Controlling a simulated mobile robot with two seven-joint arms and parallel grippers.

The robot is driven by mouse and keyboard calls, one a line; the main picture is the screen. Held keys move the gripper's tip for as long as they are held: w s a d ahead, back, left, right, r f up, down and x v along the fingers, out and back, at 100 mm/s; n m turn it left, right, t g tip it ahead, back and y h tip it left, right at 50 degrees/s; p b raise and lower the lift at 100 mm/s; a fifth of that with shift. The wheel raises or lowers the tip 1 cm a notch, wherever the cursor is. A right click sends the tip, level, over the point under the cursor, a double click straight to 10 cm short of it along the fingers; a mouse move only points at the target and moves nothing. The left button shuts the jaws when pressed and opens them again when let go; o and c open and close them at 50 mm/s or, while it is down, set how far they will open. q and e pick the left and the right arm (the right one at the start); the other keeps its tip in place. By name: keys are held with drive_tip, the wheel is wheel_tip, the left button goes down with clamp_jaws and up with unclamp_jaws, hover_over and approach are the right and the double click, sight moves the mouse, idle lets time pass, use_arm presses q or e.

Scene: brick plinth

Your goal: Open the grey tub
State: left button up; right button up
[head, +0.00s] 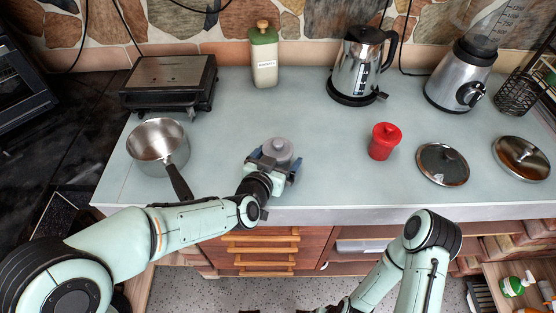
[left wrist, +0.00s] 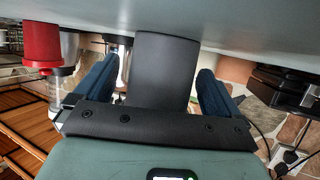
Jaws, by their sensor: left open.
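The grey tub (head: 278,148) stands upright on the counter, with its round lid and small knob facing up in the head view. My left gripper (head: 274,164) is open around it, one finger on each side. In the left wrist view the dark grey tub (left wrist: 165,70) shows between the two blue fingers of my left gripper (left wrist: 154,74), with a gap on each side. That view is upside down, with the counter at the top. The lid is hidden there. My right arm shows at the lower right of the head view, but its gripper is out of view.
A red canister (head: 384,141) stands to the right, with two pot lids (head: 442,164) beyond it. A saucepan (head: 158,143) is at the left, its handle pointing towards my left forearm. A grill (head: 170,84), bottle (head: 264,55), kettle (head: 361,65) and blender (head: 462,75) stand behind.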

sight(278, 142)
use_arm(q)
drive_tip(key=shift+w, duration=0.2)
drive_tip(key=c, duration=1.2)
drive_tip(key=shift+r, duration=0.6)
wheel_tip(278, 142, up, 10)
drive_tip(key=p, duration=0.5)
drive_tip(key=shift+d+r, duration=0.1)
drive_tip(key=shift+r, duration=0.15)
wheel_tip(278, 142, up, 8)
drive_tip(key=p, duration=0.6)
drive_tip(key=shift+r, duration=0.2)
use_arm(e)
drive_tip(key=w+r, duration=0.5)
drive_tip(key=r, duration=0.7)
drive_tip(key=shift+w+t, duration=0.15)
drive_tip(key=shift+t, duration=0.15)
